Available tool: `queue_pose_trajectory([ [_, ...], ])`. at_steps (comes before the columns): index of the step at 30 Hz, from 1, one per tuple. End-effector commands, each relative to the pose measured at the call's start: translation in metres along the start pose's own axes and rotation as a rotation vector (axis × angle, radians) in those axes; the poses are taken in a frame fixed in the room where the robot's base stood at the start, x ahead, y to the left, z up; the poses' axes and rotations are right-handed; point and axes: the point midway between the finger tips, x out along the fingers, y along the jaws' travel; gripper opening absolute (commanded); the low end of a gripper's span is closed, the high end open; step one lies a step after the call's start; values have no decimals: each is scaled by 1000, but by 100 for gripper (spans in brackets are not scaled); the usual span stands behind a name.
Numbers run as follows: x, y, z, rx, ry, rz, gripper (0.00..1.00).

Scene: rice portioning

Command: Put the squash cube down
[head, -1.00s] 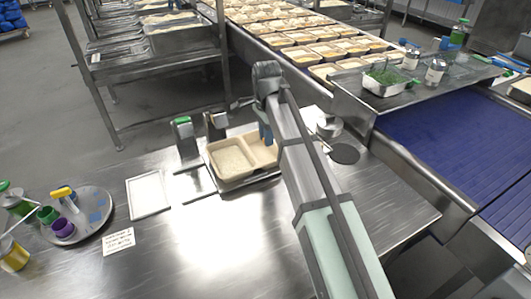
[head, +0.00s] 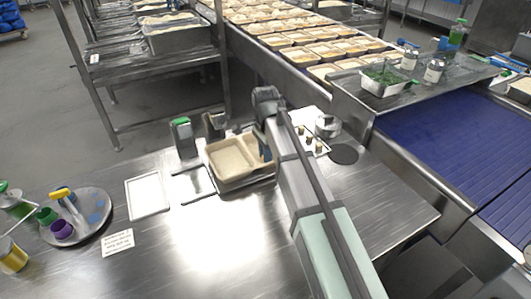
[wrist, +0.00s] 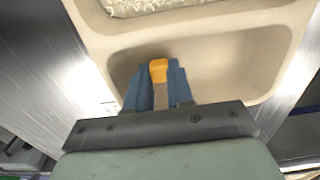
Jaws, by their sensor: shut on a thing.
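The squash cube (wrist: 158,70) is a small orange block between the two blue fingertips of my gripper (wrist: 157,82) in the wrist view. My gripper is shut on it. The beige tray (wrist: 87,20) has two compartments, and the cube is over or inside the empty one; I cannot tell whether it touches the floor. Pale rice (wrist: 160,5) lies in the other compartment. In the head view, my gripper (head: 264,152) is at the right compartment of the tray (head: 222,180), and my arm hides part of that side.
A white-framed panel (head: 148,194) and a round tray (head: 104,228) with colored cups lie to the left. The front table is clear.

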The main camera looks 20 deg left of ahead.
Motion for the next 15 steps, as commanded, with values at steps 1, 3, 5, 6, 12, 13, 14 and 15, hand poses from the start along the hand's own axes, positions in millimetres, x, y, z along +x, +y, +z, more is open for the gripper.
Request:
queue_pose_trajectory([
  [1, 2, 0, 0, 0, 0, 0, 0],
  [3, 2, 0, 0, 0, 0, 0, 25],
  [5, 2, 0, 0, 0, 0, 0, 30],
  [6, 2, 0, 0, 0, 0, 0, 34],
  [12, 2, 0, 0, 0, 0, 0, 47],
  [13, 2, 0, 0, 0, 0, 0, 47],
  [14, 2, 0, 0, 0, 0, 0, 47],
  [15, 2, 0, 0, 0, 0, 0, 47],
])
